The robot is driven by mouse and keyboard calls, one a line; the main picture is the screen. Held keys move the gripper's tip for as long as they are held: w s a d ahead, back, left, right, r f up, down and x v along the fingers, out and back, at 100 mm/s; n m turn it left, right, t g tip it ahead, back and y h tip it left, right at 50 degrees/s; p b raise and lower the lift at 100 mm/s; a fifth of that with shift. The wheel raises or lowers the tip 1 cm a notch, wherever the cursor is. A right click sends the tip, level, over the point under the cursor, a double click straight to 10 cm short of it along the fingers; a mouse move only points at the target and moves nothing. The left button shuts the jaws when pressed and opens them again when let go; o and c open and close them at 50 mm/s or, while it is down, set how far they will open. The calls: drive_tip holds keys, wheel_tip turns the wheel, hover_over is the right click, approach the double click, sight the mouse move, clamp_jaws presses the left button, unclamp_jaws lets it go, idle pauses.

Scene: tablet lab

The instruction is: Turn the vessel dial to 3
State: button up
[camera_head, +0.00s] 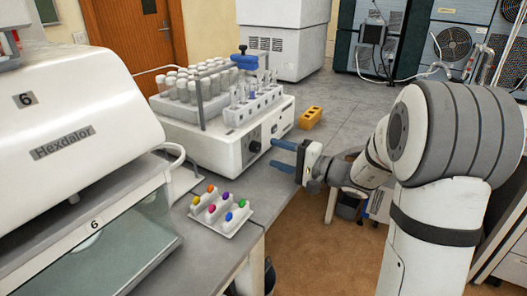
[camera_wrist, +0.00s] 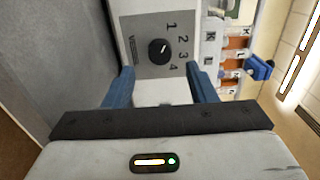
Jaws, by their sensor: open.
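The vessel dial (camera_wrist: 159,49) is a round black knob on a grey plate (camera_wrist: 139,28) with the numbers 1, 2, 3 and 4 beside it and a sideways word, likely "VESSEL". A small light mark on the knob seems to point toward 2, but it is tiny. In the head view the dial (camera_head: 254,146) is on the front of the white machine (camera_head: 225,142). My gripper (camera_wrist: 160,69) is open, its two blue fingers on either side of the dial's line, short of the knob and apparently not touching it. In the head view my gripper (camera_head: 273,153) faces the panel from the right.
Racks of capped vials (camera_head: 197,85) stand on the machine, with a blue clamp (camera_head: 244,60) behind. A white tray of coloured knobs (camera_head: 222,222) sits in front. The Hexdalor machine (camera_head: 75,120) fills the left.

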sight(259, 148)
drive_tip(key=x, duration=0.5)
drive_tip(key=c, duration=1)
drive_tip(key=shift+o, duration=0.2)
